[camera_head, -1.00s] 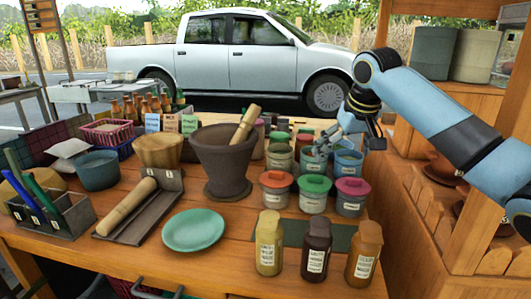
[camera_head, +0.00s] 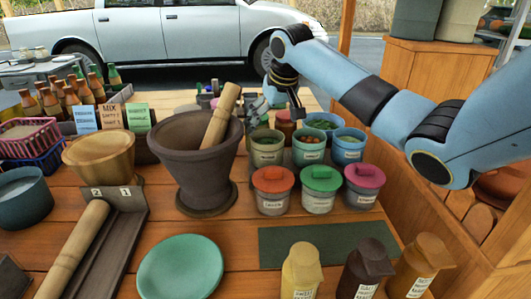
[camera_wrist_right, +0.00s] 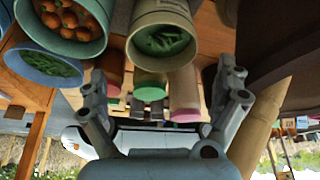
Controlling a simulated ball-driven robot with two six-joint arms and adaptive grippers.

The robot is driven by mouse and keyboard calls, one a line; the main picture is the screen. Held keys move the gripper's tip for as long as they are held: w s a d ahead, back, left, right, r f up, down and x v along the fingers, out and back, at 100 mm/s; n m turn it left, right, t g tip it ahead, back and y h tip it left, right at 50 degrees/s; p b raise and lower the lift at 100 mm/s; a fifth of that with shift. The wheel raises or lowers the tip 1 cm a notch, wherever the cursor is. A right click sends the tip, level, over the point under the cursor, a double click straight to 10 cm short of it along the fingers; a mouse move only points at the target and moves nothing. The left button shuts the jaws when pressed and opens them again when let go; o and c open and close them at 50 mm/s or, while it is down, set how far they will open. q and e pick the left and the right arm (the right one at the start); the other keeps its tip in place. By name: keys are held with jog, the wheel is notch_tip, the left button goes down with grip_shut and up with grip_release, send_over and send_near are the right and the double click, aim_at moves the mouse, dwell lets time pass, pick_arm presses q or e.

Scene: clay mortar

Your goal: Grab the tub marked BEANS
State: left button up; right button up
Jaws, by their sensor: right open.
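Open tubs stand behind the lidded ones: a pale green tub (camera_head: 267,156), a green tub with orange-red contents (camera_head: 308,157) and a blue tub (camera_head: 346,154). Their labels are too small to read, so I cannot tell which is marked BEANS. The right wrist view shows a tub of green pods (camera_wrist_right: 160,17), likely the pale green one, beside a tub of orange-red pieces (camera_wrist_right: 75,43). My right gripper (camera_head: 270,110) is behind the pale green tub in the head view. In the wrist view its fingers (camera_wrist_right: 168,88) are apart, with nothing gripped. My left gripper is not in view.
The dark mortar (camera_head: 196,165) with its pestle (camera_head: 220,118) stands close left of the tubs. Lidded tubs with red (camera_head: 272,178), green (camera_head: 320,178) and pink (camera_head: 364,175) lids stand in front. A dark green mat (camera_head: 315,245) and several jars lie nearer.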

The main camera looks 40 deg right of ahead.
aim_at(268, 134)
jog(key=x, duration=0.4)
jog(key=shift+w+a+f, duration=0.1)
jog(key=shift+a+f, duration=0.05)
jog(key=shift+f, duration=0.15)
jog(key=shift+w+f, duration=0.15)
jog(key=shift+f, duration=0.3)
jog(key=shift+c, duration=1.2)
jog(key=c, duration=1.1)
jog(key=shift+c, duration=0.7)
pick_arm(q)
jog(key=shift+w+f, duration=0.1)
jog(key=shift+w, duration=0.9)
pick_arm(e)
jog(key=shift+r, duration=0.2)
